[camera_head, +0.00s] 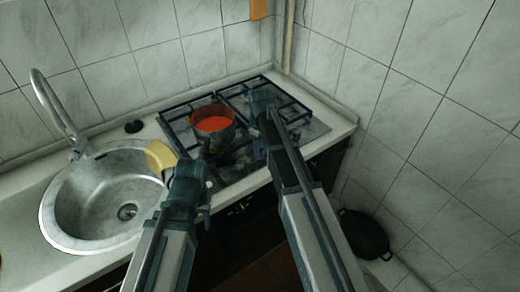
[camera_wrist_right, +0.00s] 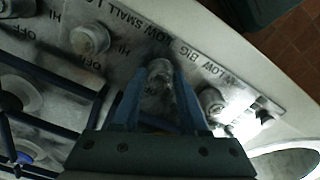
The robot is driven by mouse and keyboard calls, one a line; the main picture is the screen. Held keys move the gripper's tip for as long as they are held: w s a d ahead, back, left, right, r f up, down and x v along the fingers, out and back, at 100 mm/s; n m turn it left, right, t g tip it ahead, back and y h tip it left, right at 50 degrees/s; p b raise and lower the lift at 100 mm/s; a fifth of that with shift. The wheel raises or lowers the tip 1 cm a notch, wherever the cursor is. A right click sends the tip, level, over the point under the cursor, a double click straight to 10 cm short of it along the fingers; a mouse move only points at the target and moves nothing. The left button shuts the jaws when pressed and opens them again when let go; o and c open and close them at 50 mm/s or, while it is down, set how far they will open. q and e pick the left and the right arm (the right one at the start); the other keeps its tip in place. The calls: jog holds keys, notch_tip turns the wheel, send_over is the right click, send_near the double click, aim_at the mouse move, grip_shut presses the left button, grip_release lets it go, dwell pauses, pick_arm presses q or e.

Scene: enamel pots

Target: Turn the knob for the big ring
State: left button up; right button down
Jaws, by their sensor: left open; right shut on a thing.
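The grey stove (camera_head: 310,130) with black grates stands in the corner. In the right wrist view, its knob panel (camera_wrist_right: 195,58) has several knobs and printed labels, including "SMALL" and "BIG". My right gripper (camera_wrist_right: 160,88) is shut on a knob (camera_wrist_right: 160,68) near the "BIG" label, one finger on each side. In the head view, my right gripper (camera_head: 262,98) is over the right side of the stove and hides the knob there. My left gripper (camera_head: 188,168) is open, in front of the stove beside the sink, with no contact visible.
A pot with red contents (camera_head: 213,123) sits on the left grate. A steel sink (camera_head: 85,205) with a tall tap is at left, with a yellow object (camera_head: 160,157) at its right rim. A dark pot (camera_head: 364,234) stands low at right. Tiled walls close the corner.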

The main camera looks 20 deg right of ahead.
jog(key=shift+n, duration=1.9)
jog(key=shift+c, duration=2.1)
grip_release()
jog(key=shift+r, duration=0.1)
notch_tip(320, 180, up, 14)
jog(key=p, duration=1.3)
jog(key=shift+f+p, duration=0.2)
jog(key=shift+p, duration=0.2)
